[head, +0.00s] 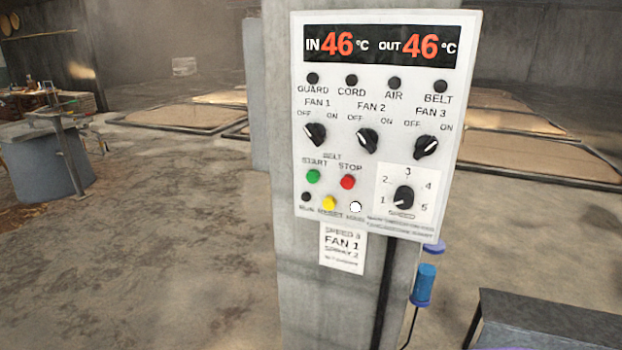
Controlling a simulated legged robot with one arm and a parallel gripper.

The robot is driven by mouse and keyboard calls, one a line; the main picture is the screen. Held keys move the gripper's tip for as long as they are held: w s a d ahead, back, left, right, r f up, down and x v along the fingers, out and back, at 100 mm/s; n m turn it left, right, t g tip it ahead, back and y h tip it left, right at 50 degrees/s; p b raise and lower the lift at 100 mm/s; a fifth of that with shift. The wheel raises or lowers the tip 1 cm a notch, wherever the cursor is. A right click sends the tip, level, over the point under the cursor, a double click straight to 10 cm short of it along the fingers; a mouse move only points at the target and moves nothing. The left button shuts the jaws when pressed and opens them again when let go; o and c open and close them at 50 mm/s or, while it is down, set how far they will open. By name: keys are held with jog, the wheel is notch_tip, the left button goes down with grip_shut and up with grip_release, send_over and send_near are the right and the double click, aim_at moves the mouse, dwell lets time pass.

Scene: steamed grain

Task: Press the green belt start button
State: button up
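The green belt start button (313,176) sits on the white control panel (465,60), under the word START. The red stop button (348,182) is just to its right. A yellow button (329,203) and a white round button or lamp (355,207) are below. The dark lamp marked RUN (306,197) looks unlit. The display (380,45) reads IN 46 °C and OUT 46 °C. The panel is on a concrete pillar (300,280). My gripper is not in view.
Three fan knobs and a speed knob (403,197) sit close around the buttons. A paper label (342,249) hangs below the panel. A blue cylinder (424,284) and a dark box or bench (550,320) are at lower right.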

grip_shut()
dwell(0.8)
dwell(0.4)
